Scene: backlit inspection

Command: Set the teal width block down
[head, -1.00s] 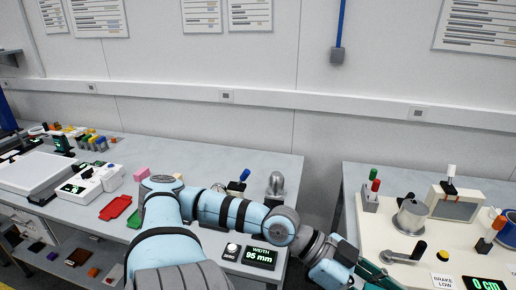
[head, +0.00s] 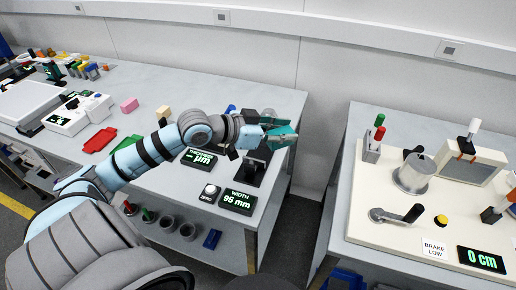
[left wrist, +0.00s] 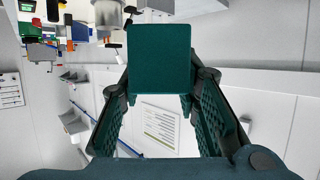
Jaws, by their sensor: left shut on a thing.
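The teal width block (left wrist: 160,62) shows in the left wrist view as a square-faced block between the finger pads. My left gripper (head: 288,132) is shut on it. In the head view the gripper is above the right end of the left bench (head: 290,160), near the black gauge stand (head: 256,166). The block is hard to tell from the teal fingers there, and I cannot tell its height above the bench. The width display (head: 237,201) reads 95 mm. My right gripper is not in view.
The thickness display (head: 200,157) and the zero button (head: 210,192) sit near the stand. A red tray (head: 99,140) and a green tray (head: 126,143) lie further left. A gap separates the left bench from the right bench, which carries a crank panel (head: 372,240).

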